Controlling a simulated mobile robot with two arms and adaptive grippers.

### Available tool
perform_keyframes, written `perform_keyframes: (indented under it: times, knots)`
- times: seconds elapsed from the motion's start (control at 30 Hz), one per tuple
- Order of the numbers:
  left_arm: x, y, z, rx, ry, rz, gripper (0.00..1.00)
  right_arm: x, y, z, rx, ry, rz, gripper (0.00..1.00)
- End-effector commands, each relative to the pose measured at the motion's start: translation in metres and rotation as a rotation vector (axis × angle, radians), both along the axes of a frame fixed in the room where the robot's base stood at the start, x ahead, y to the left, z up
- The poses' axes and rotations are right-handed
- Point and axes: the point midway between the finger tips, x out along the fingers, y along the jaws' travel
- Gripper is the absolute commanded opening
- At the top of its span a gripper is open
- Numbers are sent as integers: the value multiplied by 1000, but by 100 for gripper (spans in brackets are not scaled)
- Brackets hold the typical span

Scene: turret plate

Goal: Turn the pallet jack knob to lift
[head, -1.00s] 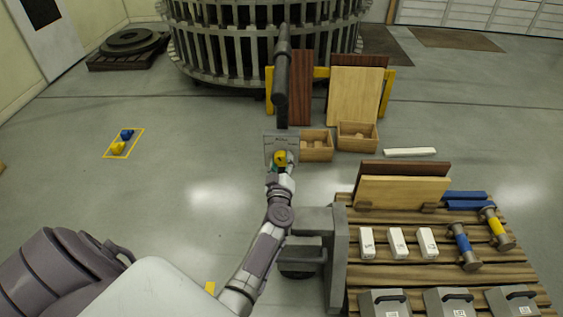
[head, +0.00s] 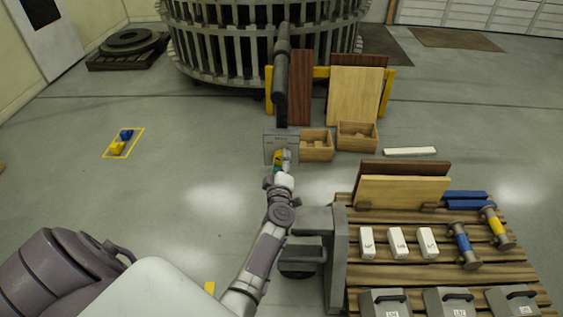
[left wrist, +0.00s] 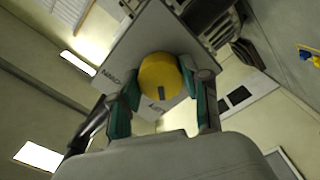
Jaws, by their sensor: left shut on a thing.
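The yellow round knob (left wrist: 160,75) with a dark mark on its face sits on a grey lettered plate (left wrist: 128,52), which looks tilted in the left wrist view. In the head view the plate (head: 270,146) stands below the black handle (head: 281,85) of the pallet jack (head: 338,250). My left gripper (left wrist: 160,78) has its teal fingers on opposite sides of the knob and is shut on it. In the head view my left gripper (head: 281,163) partly covers the knob and plate. My right gripper is not in view.
A wooden pallet (head: 395,278) at the lower right carries boards, white blocks, grey cases and spools. Two wooden boxes (head: 357,137) (head: 316,153) stand right of the plate. A yellow floor square (head: 139,143) lies left. The floor between is clear.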

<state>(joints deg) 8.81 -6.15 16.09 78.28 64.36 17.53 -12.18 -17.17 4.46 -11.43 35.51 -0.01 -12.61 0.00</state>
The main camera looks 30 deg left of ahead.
Motion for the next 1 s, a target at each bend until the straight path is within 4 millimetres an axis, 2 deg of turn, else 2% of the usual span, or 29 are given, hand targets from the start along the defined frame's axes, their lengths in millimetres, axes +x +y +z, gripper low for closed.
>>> perform_keyframes:
  times: [0.23,0.27,0.4,0.83,1.0]
  knots:
    - [0,-1,-1,-5,0,-1,12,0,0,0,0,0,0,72]
    - [0,-1,-1,-4,1,-1,52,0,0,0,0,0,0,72]
    - [0,-1,-1,-3,1,0,72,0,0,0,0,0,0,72]
    - [0,0,0,5,4,-1,72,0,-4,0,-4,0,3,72]
    - [0,0,0,85,53,-1,72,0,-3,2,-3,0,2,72]
